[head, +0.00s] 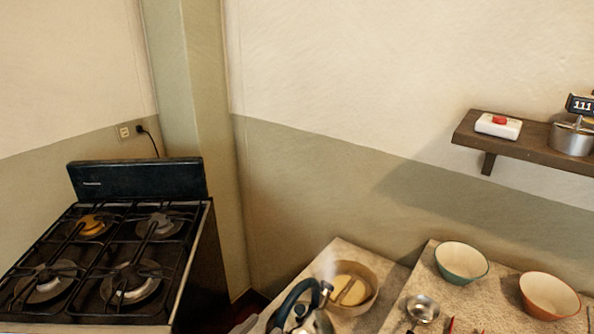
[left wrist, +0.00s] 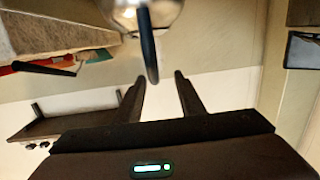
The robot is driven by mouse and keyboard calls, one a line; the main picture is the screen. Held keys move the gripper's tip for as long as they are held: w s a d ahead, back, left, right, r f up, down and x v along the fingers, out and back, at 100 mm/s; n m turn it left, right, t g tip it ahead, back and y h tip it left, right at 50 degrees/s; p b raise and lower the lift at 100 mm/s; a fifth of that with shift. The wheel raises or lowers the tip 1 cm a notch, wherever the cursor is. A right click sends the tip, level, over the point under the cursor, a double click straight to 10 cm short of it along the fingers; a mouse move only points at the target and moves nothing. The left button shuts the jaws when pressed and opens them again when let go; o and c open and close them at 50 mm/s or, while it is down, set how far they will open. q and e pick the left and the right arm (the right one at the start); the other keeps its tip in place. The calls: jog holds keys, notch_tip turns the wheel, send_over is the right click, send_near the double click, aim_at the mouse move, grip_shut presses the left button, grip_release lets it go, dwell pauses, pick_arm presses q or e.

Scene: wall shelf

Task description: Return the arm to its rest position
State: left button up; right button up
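My left gripper (left wrist: 160,78) is open in the left wrist view, with its two dark fingers apart and nothing clamped between them. A metal kettle (left wrist: 172,12) with a dark handle (left wrist: 149,48) is just beyond the fingertips, and the handle's end is close to the gap between them. Whether they touch cannot be told. In the head view the kettle (head: 318,322) stands at the bottom edge, with a curved dark blue handle, cut off by the frame. Only a pale grey sliver, perhaps my left arm, shows beside it. My right gripper is not in view.
A stove (head: 110,262) stands at the left.

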pick_arm(q)
jog(key=s+a+f+n+g+y, duration=0.25)
jog(key=s+a+f, duration=0.25)
jog(key=f, duration=0.3)
jog(key=s+a+f+n+g+y, duration=0.1)
jog(key=s+a+f+g+y, duration=0.25)
jog(key=f, duration=0.35)
jog(key=s+a+f+g+y, duration=0.1)
jog(key=s+a+f+g, duration=0.2)
jog(key=s, duration=0.5)
jog(key=s+a+f+g+y, duration=0.2)
jog(key=s+a+f, duration=0.15)
jog(key=s, duration=0.35)
jog(key=s+d+f+x, duration=0.1)
jog(key=s+x, duration=0.1)
jog(key=x, duration=1)
jog(key=s+d+x, duration=0.2)
jog(key=s+x, duration=0.1)
jog(key=x, duration=1)
jog(key=s+f, duration=0.5)
jog(key=f, duration=0.4)
jog(key=s+a+f+h, duration=0.1)
jog(key=s+f, duration=0.5)
jog(key=f, duration=0.3)
jog(key=shift+t, duration=0.3)
jog(key=shift+f, duration=0.1)
